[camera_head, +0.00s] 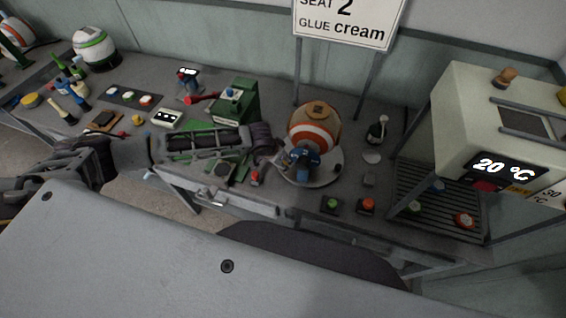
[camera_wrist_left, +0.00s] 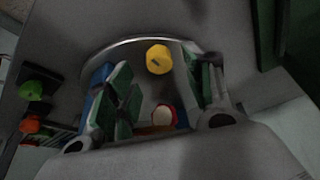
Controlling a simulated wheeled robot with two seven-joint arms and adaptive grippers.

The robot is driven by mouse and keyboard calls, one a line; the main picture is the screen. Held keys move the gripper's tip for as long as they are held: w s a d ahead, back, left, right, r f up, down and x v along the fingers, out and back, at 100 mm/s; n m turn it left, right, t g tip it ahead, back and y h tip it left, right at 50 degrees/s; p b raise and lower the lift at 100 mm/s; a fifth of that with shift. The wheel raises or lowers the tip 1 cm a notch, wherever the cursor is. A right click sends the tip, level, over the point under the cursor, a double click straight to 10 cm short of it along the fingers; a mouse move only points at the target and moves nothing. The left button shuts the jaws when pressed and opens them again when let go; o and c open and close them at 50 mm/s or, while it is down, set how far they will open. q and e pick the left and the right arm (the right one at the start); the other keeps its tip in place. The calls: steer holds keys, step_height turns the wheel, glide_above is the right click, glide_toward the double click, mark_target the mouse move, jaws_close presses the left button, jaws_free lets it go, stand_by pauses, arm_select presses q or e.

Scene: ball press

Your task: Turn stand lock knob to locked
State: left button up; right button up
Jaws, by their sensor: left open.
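My left gripper (camera_head: 302,157) reaches in from the left over the round grey stand plate (camera_head: 322,180), in front of a white-and-orange striped ball (camera_head: 316,128). In the left wrist view the left gripper (camera_wrist_left: 160,82) is open, with its green-padded fingers apart. A yellow faceted knob (camera_wrist_left: 158,58) with a dark mark shows between and beyond the fingers, over the plate. I cannot tell whether they touch it. A red-rimmed white disc (camera_wrist_left: 163,115) shows lower between the fingers. The yellow knob is hidden in the head view. My right gripper is not in view.
Green (camera_head: 332,204) and orange (camera_head: 367,205) buttons sit at the front, right of the plate. A heater-like box (camera_head: 455,120) with a 20 °C display stands at the right. A green machine (camera_head: 237,100) stands behind my arm. Tools lie at the left.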

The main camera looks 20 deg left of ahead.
arm_select(q)
steer(key=shift+x, duration=1.9)
steer(key=c, duration=1)
